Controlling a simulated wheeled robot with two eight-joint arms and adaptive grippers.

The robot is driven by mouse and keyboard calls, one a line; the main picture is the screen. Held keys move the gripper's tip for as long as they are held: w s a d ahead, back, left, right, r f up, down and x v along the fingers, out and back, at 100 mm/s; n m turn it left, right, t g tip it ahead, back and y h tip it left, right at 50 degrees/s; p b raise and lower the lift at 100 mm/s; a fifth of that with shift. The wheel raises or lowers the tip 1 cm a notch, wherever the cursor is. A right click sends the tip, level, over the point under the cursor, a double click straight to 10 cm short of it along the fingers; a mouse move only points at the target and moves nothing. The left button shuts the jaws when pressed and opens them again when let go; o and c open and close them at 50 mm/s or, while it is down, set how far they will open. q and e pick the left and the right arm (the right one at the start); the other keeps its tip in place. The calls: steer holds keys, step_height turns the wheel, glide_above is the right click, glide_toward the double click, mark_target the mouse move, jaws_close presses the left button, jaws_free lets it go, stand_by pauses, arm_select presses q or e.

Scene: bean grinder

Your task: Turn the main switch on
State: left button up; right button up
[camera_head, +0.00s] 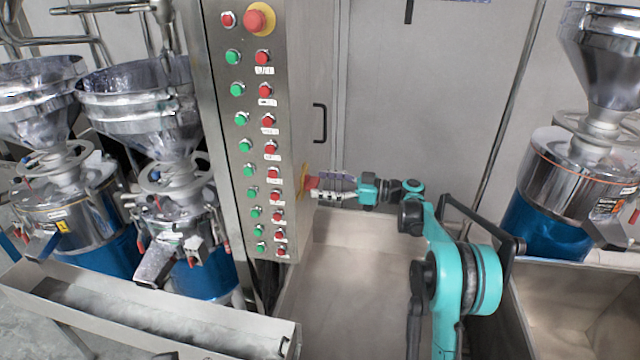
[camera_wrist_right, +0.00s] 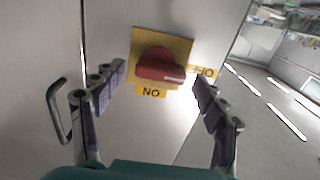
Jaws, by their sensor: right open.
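The main switch is a red rotary knob (camera_wrist_right: 158,66) on a yellow plate (camera_wrist_right: 143,38), on the side of the steel control cabinet. In the right wrist view the knob's bar lies roughly level, its white mark pointing right towards one yellow label (camera_wrist_right: 204,72). Another label (camera_wrist_right: 151,92), upside down, sits below it and reads ON. In the head view the knob (camera_head: 311,183) is partly hidden by my right gripper (camera_head: 320,187). That gripper is open, its fingers on either side of the knob in the wrist view. I cannot tell whether they touch it. My left gripper is not in view.
The cabinet front (camera_head: 240,200) carries green and red buttons and a red emergency knob (camera_head: 259,19). A dark handle (camera_head: 319,123) sticks out above the switch. Grinders stand at left and right (camera_head: 567,185). A steel trough (camera_head: 160,318) runs along the front left.

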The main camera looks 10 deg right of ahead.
steer(key=shift+w+a, duration=0.15)
steer(key=shift+a, duration=0.2)
steer(key=c, duration=1.2)
steer(key=shift+o, duration=0.3)
